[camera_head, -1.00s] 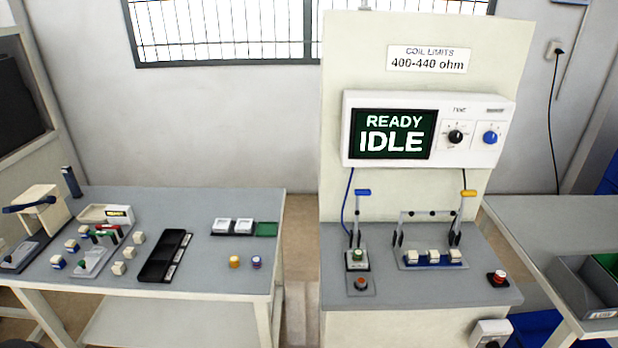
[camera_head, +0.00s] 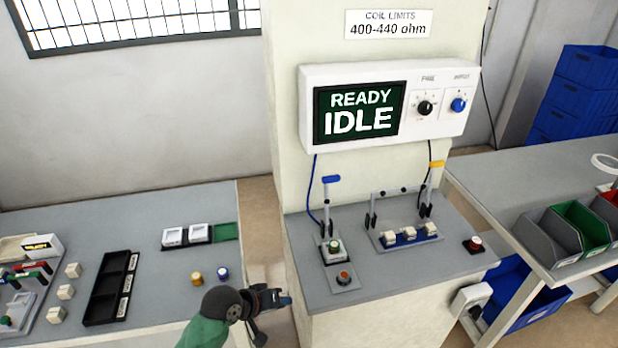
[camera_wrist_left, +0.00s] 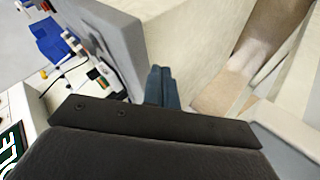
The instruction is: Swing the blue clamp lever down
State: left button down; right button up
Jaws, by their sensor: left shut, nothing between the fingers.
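The blue clamp lever (camera_head: 331,180) stands upright on the left fixture of the grey test bench (camera_head: 385,283), with its blue handle at the top. A small block with a green top (camera_head: 334,246) sits at its foot. My left gripper (camera_head: 288,300) is shut and empty, in front of the bench's left front edge, below and left of the lever and apart from it. The left wrist view shows its closed fingertips (camera_wrist_left: 163,86) beside the bench side. I cannot make out the blue handle there. My right gripper is not in view.
A yellow-handled lever (camera_head: 436,165) stands upright on the right fixture, above several pale blocks. The screen (camera_head: 359,111) reads READY IDLE. The left table (camera_head: 190,283) holds trays and parts. A gap separates it from the bench.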

pick_arm(q)
jog(key=w+a+r+n+t+h, duration=0.1)
jog(key=w+r+n+h, duration=0.2)
jog(key=w+r, duration=0.6)
jog(key=w+a+r+n+t+h, duration=0.1)
jog(key=w+r+n+t+h, duration=0.1)
jog(key=w+r+n, duration=0.4)
jog(key=w+r+h, duration=0.1)
jog(key=w+r, duration=0.3)
jog(key=w, duration=0.5)
jog(key=shift+w+a+n, duration=0.3)
jog(key=shift+w+n, duration=0.05)
jog(key=shift+n, duration=0.05)
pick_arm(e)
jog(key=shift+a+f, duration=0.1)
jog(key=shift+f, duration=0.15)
pick_arm(q)
jog(key=shift+d+r, duration=0.1)
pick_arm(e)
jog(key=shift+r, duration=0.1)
